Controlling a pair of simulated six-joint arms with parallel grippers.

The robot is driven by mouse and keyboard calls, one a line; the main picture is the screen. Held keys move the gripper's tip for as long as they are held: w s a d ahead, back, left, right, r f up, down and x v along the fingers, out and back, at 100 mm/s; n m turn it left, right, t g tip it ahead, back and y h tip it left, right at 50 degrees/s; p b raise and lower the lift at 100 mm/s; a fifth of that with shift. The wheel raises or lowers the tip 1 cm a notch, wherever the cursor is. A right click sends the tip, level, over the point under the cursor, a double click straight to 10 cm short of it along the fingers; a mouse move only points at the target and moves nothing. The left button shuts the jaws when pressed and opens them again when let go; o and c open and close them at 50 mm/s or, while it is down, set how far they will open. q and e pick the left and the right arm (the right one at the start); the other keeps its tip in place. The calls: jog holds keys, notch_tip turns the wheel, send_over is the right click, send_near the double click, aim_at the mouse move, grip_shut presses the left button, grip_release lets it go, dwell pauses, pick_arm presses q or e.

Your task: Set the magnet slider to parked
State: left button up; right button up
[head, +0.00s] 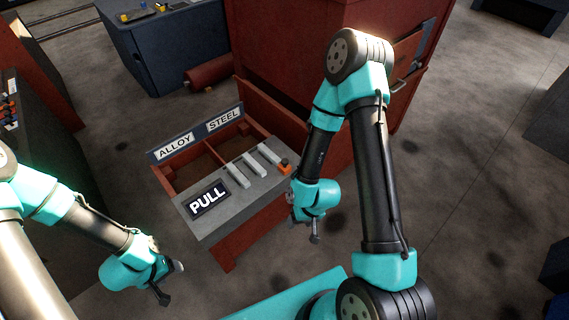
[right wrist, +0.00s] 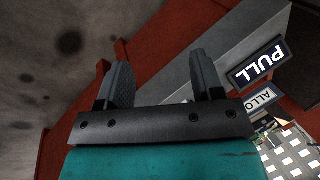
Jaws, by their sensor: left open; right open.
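A red bin unit has a grey top panel (head: 228,203) with a PULL label (head: 208,198) and several pale bars. A small orange block (head: 284,167) sits at the panel's right end; I cannot tell for sure whether it is the magnet slider, or its setting. My right gripper (head: 304,229) is open and empty, right of the panel and apart from the orange block. My left gripper (head: 171,282) is open and empty, lower left of the unit.
Behind the panel are open red compartments labelled ALLOY (head: 176,146) and STEEL (head: 223,119). A large red cabinet (head: 285,50) rises behind the unit. A dark blue cabinet (head: 175,55) stands at the back left.

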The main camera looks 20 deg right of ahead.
jog(key=shift+w, duration=0.15)
notch_tip(320, 180, up, 12)
jog(key=r+n+h, duration=0.1)
jog(key=n+h, duration=0.3)
jog(key=n, duration=1.9)
send_over(285, 161)
jog(key=shift+w+f+g, duration=0.15)
jog(key=shift+f+g, duration=0.1)
jog(key=shift+g, duration=0.15)
jog(key=shift+f, duration=0.15)
notch_tip(285, 161, down, 17)
jog(key=shift+f, duration=0.1)
jog(key=shift+c, duration=0.2)
grip_shut()
